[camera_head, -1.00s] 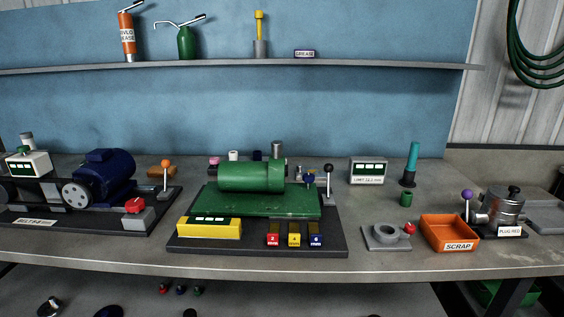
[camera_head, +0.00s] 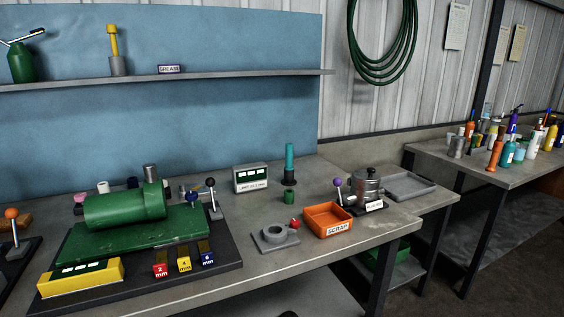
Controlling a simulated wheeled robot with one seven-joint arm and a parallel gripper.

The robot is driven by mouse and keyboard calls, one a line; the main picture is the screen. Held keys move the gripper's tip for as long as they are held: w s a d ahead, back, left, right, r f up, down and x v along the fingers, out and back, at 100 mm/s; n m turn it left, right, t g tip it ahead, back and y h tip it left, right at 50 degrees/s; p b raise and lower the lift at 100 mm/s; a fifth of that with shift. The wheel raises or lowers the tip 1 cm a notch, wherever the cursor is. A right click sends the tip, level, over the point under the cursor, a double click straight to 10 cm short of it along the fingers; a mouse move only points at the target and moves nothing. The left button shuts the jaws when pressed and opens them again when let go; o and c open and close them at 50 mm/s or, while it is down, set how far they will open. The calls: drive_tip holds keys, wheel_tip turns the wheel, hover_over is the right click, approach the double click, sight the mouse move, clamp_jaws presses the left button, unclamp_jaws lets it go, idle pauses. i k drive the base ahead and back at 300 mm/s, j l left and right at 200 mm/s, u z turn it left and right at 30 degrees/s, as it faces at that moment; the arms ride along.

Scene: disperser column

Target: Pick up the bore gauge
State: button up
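A teal upright cylinder on a dark round base (camera_head: 290,160) stands at the back right of the workbench; it looks like the bore gauge, though I cannot be sure. A display box labelled with a limit in mm (camera_head: 250,178) stands just left of it. A small green cylinder (camera_head: 288,195) stands just in front of it. My gripper is not in view.
A green machine (camera_head: 125,210) fills the left. Another table (camera_head: 478,168) holds several bottles.

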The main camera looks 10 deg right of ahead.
sight(289, 147)
drive_tip(key=i+u, duration=0.15)
drive_tip(key=i, duration=0.3)
drive_tip(key=i+l+u, duration=0.1)
drive_tip(key=i, duration=0.3)
drive_tip(key=i+l+u, duration=0.15)
drive_tip(key=i, duration=0.25)
